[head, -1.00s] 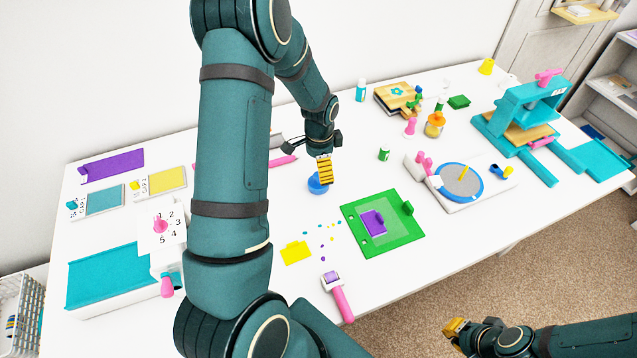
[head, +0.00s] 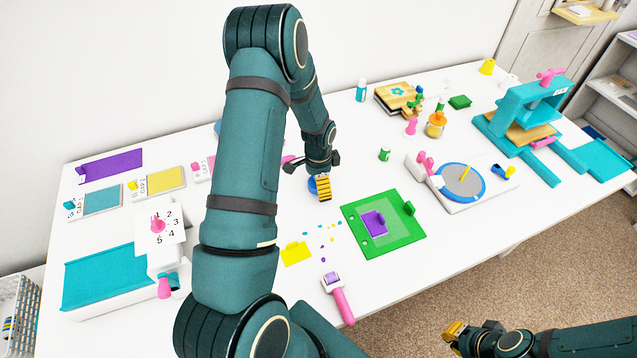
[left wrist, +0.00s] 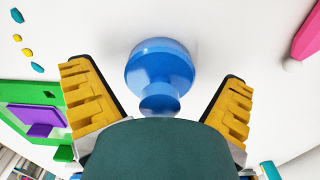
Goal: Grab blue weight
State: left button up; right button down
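The blue weight (head: 312,186) stands on the white table, mostly hidden behind my left gripper (head: 321,188) in the head view. In the left wrist view the blue weight (left wrist: 160,72) shows a round body with a smaller knob. It lies between the two yellow fingers of my left gripper (left wrist: 158,105), with a gap on each side. The left gripper is open and low over the table. My right gripper (head: 455,330) is off the table's front edge at the lower right, away from the weight; its finger opening is not clear.
A green mat (head: 405,240) with a purple piece lies right of the weight. A yellow piece (head: 296,253) and small scraps lie in front of it. A pink-handled roller (head: 340,298) is near the front edge.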

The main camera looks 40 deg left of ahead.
pick_arm(q)
jog(key=c, duration=1.2)
jog(key=shift+r, duration=0.15)
